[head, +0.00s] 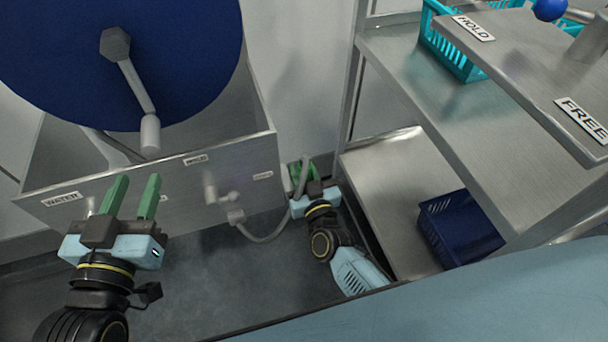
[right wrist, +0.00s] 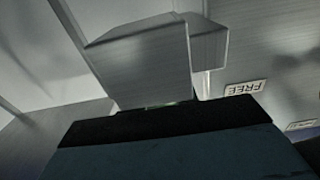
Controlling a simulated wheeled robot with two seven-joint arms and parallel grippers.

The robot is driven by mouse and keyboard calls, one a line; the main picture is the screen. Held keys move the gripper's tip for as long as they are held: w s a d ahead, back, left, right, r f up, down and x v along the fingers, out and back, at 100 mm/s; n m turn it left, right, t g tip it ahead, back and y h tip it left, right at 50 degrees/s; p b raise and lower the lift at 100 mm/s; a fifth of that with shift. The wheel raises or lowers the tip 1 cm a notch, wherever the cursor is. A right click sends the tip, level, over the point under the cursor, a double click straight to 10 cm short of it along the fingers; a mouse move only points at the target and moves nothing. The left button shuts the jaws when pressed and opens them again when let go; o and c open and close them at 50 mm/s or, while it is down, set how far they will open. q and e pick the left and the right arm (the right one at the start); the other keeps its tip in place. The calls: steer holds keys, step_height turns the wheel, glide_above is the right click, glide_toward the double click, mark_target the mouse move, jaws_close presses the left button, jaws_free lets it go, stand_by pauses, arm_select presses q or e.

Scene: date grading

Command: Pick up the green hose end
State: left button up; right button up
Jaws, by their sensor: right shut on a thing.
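My right gripper (head: 301,168) is shut at the right end of the steel cabinet, low beside the shelf unit. A grey hose (head: 262,240) hangs from a fitting on the cabinet front, loops down and rises to this gripper. The hose end is between its green fingers and mostly hidden, so I cannot tell its green from theirs.
The steel cabinet (head: 222,165) carries a WATER label (head: 62,199) and a large blue disc (head: 60,60) with a crank. At right, a steel shelf unit (head: 400,65) holds a teal basket (head: 450,55) and a dark blue crate (head: 460,228). Bare floor (head: 210,275) lies between my arms.

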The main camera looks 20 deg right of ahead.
mark_target(302, 161)
arm_select(q)
steer(key=shift+f, duration=0.1)
arm_select(e)
steer(key=shift+r, duration=0.15)
